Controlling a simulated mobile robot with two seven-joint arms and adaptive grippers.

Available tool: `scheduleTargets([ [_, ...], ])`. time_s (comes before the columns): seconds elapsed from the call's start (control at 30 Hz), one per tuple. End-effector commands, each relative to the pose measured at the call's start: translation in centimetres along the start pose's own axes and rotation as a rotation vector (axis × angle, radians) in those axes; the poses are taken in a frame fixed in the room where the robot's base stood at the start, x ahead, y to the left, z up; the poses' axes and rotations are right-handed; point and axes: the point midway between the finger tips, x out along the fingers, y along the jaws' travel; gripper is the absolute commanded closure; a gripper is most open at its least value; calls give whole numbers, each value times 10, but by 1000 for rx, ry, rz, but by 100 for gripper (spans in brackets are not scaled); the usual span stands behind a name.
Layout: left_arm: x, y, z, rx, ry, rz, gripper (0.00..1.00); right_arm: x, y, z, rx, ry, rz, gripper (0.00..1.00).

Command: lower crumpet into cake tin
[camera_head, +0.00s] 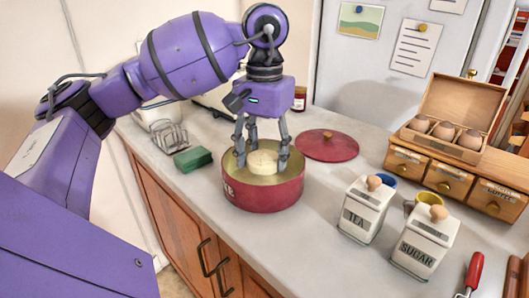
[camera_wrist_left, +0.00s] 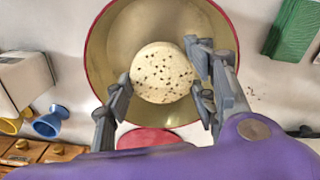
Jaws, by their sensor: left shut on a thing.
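The round cream crumpet (camera_head: 263,164) is inside the mouth of the red cake tin (camera_head: 268,196), within its rim. My left gripper (camera_head: 262,152) points down into the tin and is shut on the crumpet, with fingers on both sides. In the left wrist view, the crumpet (camera_wrist_left: 160,78) shows a pitted top between the fingers of my left gripper (camera_wrist_left: 160,92). The tin's gold inside (camera_wrist_left: 112,45) surrounds it. I cannot tell whether the crumpet touches the tin's floor. My right gripper is not in view.
The red lid (camera_head: 327,146) lies behind the tin to the right. Tea (camera_head: 362,214) and sugar (camera_head: 420,244) canisters stand to the right. A green block (camera_head: 193,159) and toast rack (camera_head: 168,136) are at the left. An egg box (camera_head: 458,107) sits on small drawers.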

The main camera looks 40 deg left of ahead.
Motion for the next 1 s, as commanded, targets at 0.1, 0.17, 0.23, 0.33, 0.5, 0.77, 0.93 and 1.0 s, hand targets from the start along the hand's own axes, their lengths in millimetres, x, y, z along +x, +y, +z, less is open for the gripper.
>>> scheduleTargets([
  [0.1,2,0,0,0,0,0,74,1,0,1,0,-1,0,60],
  [0.17,3,0,0,0,0,0,74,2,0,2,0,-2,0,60],
  [0.23,4,0,0,0,0,0,74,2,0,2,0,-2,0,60],
  [0.33,6,0,0,0,0,0,74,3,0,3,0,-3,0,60],
  [0.5,8,0,0,0,0,-1,74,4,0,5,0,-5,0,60],
  [0.77,12,0,0,0,0,-1,74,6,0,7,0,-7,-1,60],
  [0.93,15,0,0,0,0,-1,74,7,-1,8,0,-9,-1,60],
  [1.0,16,0,0,0,0,-1,74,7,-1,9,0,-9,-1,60],
])
